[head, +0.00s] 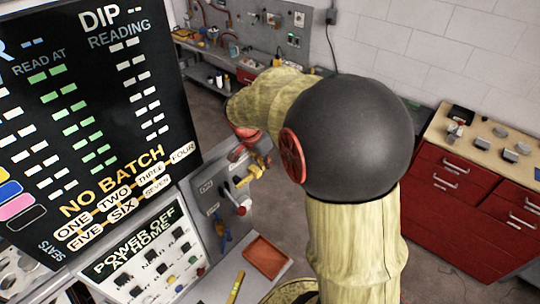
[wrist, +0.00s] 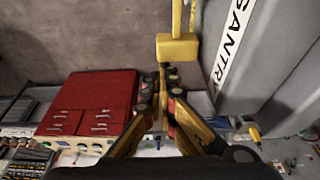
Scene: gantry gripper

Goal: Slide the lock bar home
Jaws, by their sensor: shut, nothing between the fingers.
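In the wrist view a yellow block on a thin yellow bar (wrist: 178,48) is just beyond my fingertips, beside a grey panel lettered "GANTRY" (wrist: 236,38). I cannot tell for sure whether this is the lock bar. My gripper (wrist: 163,85) is shut and empty, its fingertips just below the block; whether they touch it is unclear.
A black board reading "NO BATCH" (head: 95,100) stands at the left, above a "POWER OFF AT HOME" panel (head: 135,250). An orange-brown tray (head: 266,256) lies on a grey surface below. A red cabinet (head: 455,190) stands at the right. Grey floor lies between.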

